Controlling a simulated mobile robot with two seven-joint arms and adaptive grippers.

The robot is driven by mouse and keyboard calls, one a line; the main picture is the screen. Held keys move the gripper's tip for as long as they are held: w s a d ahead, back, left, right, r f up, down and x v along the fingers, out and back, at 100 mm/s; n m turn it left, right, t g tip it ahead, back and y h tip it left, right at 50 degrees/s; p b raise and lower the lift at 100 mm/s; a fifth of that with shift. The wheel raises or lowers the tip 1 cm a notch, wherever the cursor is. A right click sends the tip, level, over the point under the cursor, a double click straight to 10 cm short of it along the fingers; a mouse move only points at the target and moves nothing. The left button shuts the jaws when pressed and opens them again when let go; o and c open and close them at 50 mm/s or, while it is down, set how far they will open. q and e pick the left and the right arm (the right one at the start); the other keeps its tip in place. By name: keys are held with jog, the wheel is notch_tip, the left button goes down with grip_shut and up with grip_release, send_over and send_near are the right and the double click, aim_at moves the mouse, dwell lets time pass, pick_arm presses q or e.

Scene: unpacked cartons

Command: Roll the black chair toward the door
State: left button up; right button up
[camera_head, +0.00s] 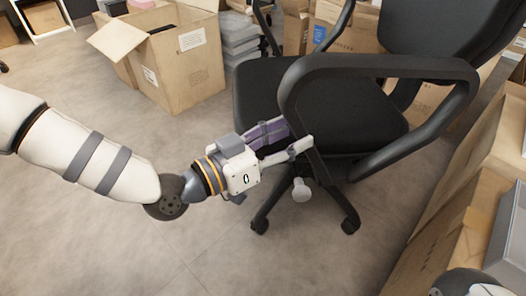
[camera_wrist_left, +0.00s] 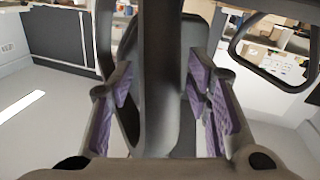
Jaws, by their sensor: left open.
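The black office chair (camera_head: 365,125) stands in the upper middle of the head view, its near armrest (camera_head: 380,66) facing me. Its wheeled base shows below the seat. My left gripper (camera_head: 291,143) is at the armrest's upright support, below the seat edge. In the left wrist view the dark support (camera_wrist_left: 160,85) runs between the two purple-padded fingers (camera_wrist_left: 163,100). The fingers are open, with a gap on each side of it. My right gripper is not in view. I cannot make out a door in either view.
An open cardboard box (camera_head: 172,60) stands left of the chair, beside a stack of grey items (camera_head: 239,42). More cartons (camera_head: 340,30) stand behind the chair, and large ones (camera_head: 465,190) line the right side. The grey floor (camera_head: 90,235) at left and front is clear.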

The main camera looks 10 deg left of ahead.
aim_at(301, 131)
pick_arm(q)
jog(key=shift+b+x, duration=0.35)
jog(key=shift+x, duration=1.2)
jog(key=shift+c, duration=0.6)
grip_shut()
